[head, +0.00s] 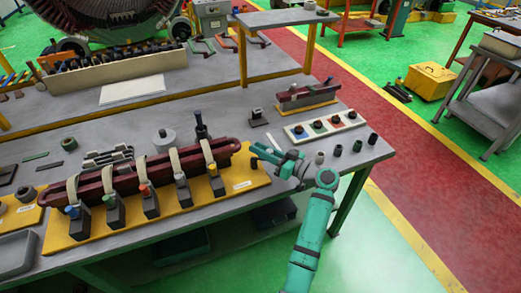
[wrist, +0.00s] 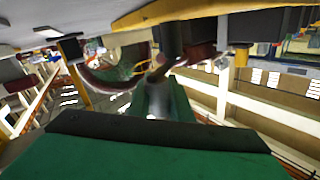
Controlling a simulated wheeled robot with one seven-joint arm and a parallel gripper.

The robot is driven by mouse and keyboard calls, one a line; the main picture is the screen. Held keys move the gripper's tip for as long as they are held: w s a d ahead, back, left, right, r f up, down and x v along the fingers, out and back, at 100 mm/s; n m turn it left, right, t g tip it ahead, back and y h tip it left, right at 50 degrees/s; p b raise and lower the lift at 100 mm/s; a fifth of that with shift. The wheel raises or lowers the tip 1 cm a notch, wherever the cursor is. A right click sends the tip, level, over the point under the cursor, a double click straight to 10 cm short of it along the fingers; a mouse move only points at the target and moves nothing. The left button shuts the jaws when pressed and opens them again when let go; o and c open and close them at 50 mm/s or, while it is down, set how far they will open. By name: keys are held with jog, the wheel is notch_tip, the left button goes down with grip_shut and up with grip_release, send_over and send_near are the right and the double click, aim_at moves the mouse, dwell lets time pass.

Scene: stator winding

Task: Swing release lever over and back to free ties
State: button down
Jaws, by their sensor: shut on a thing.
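The winding fixture is a yellow base plate (head: 254,172) with a long dark red bar (head: 125,179) along it. Several cream ties (head: 142,171) loop over the bar, down to dark blocks with coloured knobs. My gripper (head: 256,149) is at the right end of the bar, above the plate's right end. It is shut on the release lever, which the fingers mostly hide in the head view. In the wrist view a thin dark rod (wrist: 159,71), seemingly the lever, meets my gripper (wrist: 157,97) beside a dark post (wrist: 169,40).
A white strip with coloured pieces (head: 325,125) lies to the right, with several small dark cylinders (head: 357,146) near the table's edge. A dark post-like tool (head: 201,127) stands behind the bar. A grey tray (head: 15,254) is at front left. The grey table top (head: 232,119) has free room behind.

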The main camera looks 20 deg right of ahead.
jog(key=shift+a, duration=0.1)
jog(key=c, duration=1.6)
grip_release()
jog(key=v, duration=1)
jog(key=shift+s+d, duration=0.25)
jog(key=shift+s, duration=0.05)
jog(key=shift+f, duration=0.1)
